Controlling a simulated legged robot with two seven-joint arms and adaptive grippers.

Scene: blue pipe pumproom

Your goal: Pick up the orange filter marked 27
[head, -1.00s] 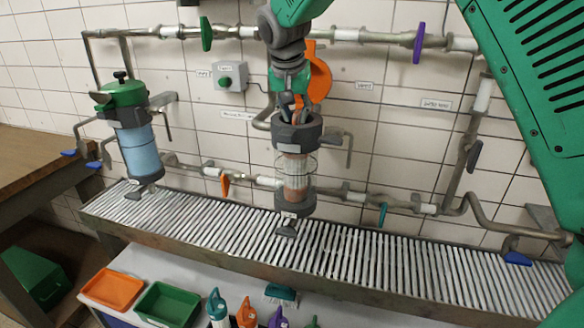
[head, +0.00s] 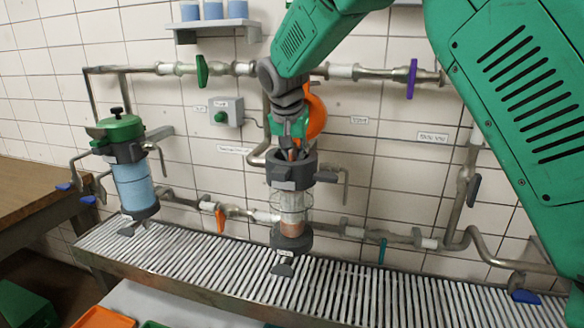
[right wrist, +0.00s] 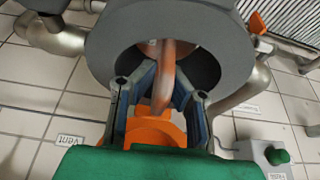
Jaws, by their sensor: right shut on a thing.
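The orange filter (head: 292,226) shows as a pinkish-orange body through the clear wall of the middle housing (head: 292,244). No number 27 can be read on it. My right gripper (head: 291,153) reaches down into the open top of this housing. In the right wrist view, its fingers (right wrist: 163,84) are shut on a copper-orange loop handle (right wrist: 168,65) inside the grey rim (right wrist: 235,40). The fingertips are partly hidden by the handle and rim. An orange lid (head: 316,116) stands behind my right wrist. My left gripper is out of view.
A second housing with a green lid (head: 120,127) and blue contents stands at the left. Pipes with coloured valve handles run along the tiled wall. A slatted grate (head: 350,288) lies below. A wooden table (head: 35,195) is at the left edge.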

